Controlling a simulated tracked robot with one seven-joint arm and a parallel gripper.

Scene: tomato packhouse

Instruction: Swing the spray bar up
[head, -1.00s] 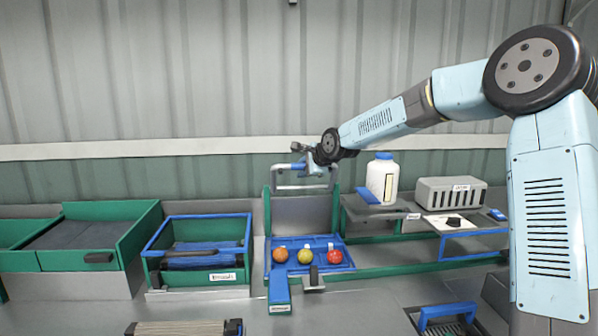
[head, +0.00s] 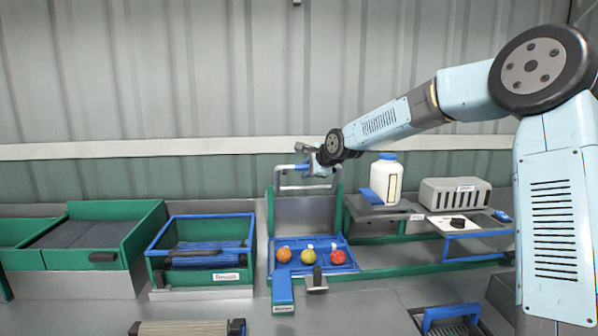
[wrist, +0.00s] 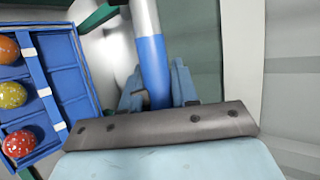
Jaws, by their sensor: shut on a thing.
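The spray bar (head: 284,180) is a grey tube frame standing above the green-sided station at the middle of the head view. It has a blue grip along its top. My gripper (head: 310,168) is at the right part of that top, shut on the bar. In the wrist view the blue and white tube (wrist: 153,62) runs between the fingers of my gripper (wrist: 157,92). The fingertips are partly hidden behind the tube and my wrist's dark edge.
An orange, a yellow and a red tomato (head: 338,257) sit in the tray. A white bottle (head: 384,182) and a grey slotted box (head: 455,195) stand on the shelf at right. A green crate (head: 205,276) stands at left. Space above the bar looks clear.

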